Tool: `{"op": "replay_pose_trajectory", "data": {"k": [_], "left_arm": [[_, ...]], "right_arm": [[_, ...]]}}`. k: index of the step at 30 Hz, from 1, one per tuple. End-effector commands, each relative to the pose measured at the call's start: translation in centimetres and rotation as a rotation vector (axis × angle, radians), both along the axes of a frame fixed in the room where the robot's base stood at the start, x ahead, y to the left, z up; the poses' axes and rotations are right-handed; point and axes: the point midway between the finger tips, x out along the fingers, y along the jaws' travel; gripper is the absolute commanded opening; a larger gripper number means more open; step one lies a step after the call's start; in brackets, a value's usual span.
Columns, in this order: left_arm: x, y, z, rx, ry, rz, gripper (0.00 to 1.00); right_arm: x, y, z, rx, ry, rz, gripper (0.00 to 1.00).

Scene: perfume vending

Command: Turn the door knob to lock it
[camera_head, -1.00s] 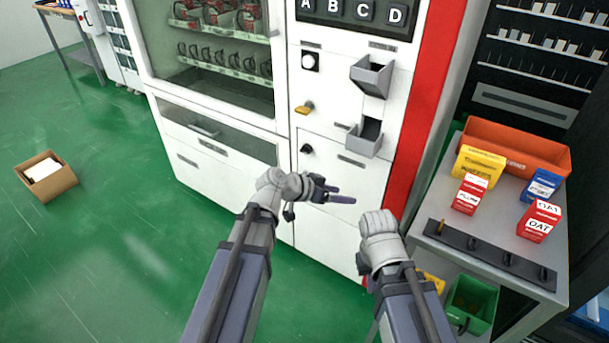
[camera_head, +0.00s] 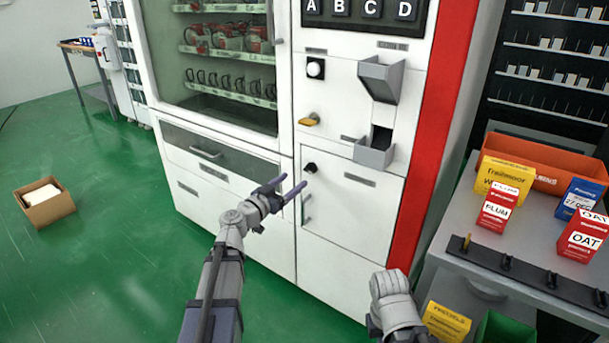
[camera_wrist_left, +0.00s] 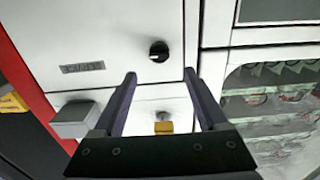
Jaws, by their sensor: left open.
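The small black door knob (camera_head: 310,168) sits on the lower white door (camera_head: 350,205) of the vending machine, near its upper left corner. In the left wrist view the knob (camera_wrist_left: 159,51) shows beyond the fingertips, between their lines. My left gripper (camera_head: 290,188) is open and empty, just left of and below the knob and apart from it. Its two fingers also frame the lower part of the left wrist view (camera_wrist_left: 160,75). My right arm's wrist (camera_head: 390,300) is low in front of the machine; its fingers are hidden.
A yellow knob (camera_head: 309,121) and a grey chute (camera_head: 374,150) stick out above the door. A vertical handle (camera_head: 307,208) is below the knob. A side table (camera_head: 455,210) with boxes and an orange bin (camera_head: 540,165) stands at right.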

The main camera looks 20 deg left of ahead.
Motion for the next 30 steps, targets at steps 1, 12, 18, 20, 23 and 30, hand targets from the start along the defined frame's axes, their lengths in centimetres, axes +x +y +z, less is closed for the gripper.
{"op": "replay_pose_trajectory", "data": {"k": [1, 12, 18, 20, 23, 30], "left_arm": [[0.7, -0.2, 0.0, 0.0, 0.0, -0.002, 0.75], [5.8, -2.0, 0.0, -0.001, 0.001, -0.003, 0.75], [6.6, -2.5, 0.0, -0.001, 0.001, -0.003, 0.75], [6.6, -2.5, 0.0, -0.001, 0.001, -0.002, 0.75], [6.5, -2.5, 0.0, -0.001, 0.001, -0.002, 0.75], [6.5, -2.5, 0.0, -0.001, 0.001, -0.002, 0.49]], "right_arm": [[0.0, 0.0, 0.0, 0.0, 0.0, 0.0, 0.0], [0.0, 0.0, 0.0, 0.0, 0.0, 0.0, 0.0], [0.0, 0.0, 0.0, 0.0, 0.0, 0.0, 0.0], [0.0, 0.0, 0.0, 0.0, 0.0, 0.0, 0.0], [0.0, 0.0, 0.0, 0.0, 0.0, 0.0, 0.0], [0.0, 0.0, 0.0, 0.0, 0.0, 0.0, 0.0]]}}
